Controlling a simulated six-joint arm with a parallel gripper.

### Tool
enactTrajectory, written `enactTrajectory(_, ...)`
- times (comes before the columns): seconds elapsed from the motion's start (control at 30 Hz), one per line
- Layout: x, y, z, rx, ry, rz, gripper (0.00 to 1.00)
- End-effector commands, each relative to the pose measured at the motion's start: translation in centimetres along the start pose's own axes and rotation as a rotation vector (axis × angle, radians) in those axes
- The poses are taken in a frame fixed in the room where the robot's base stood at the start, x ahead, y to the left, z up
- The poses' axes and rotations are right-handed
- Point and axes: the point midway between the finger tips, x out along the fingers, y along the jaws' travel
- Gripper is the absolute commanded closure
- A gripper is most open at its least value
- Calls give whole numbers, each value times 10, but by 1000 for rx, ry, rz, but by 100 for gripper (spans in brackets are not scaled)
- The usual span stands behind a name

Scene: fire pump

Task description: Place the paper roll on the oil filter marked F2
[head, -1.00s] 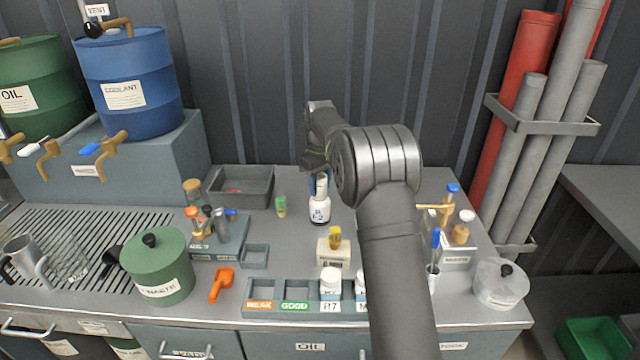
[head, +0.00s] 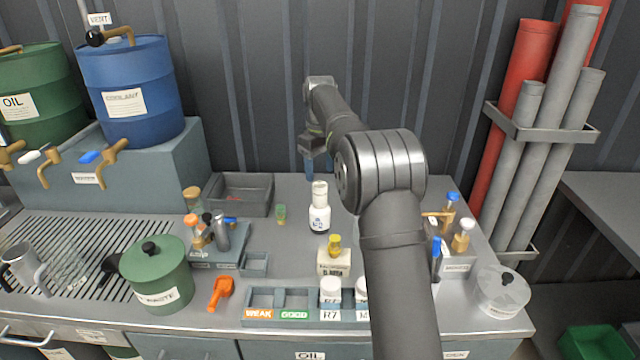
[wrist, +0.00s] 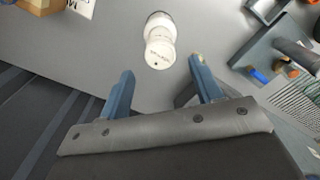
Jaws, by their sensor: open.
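The oil filter marked F2 (head: 319,221) is a white can standing upright on the bench, with a dark label. The paper roll (head: 320,192), a pale narrow cylinder, stands upright on its top. In the wrist view the roll (wrist: 160,52) shows from above, covering part of the filter (wrist: 159,22). My gripper (head: 310,166) is above and behind the roll, apart from it. In the wrist view its two blue fingers (wrist: 162,72) are spread with nothing between them, and the roll lies beyond their tips.
A cream box with a yellow top (head: 334,262) is in front. A sorting rack (head: 264,301) holds white jars near the front edge. A grey tray (head: 243,193) is at the back left.

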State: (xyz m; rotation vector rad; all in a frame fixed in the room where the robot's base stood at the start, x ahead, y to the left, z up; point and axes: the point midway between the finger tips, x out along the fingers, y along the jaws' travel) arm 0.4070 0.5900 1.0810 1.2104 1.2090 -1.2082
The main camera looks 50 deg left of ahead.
Motion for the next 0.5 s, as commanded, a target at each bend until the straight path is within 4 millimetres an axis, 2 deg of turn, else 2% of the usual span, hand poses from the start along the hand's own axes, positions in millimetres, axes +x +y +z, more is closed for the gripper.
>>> enactTrajectory(0.03,-10,0,0,0,3,2,41)
enactTrajectory(0.2,-31,0,0,0,1,0,41)
enactTrajectory(0.5,-38,0,0,0,-1,-1,41)
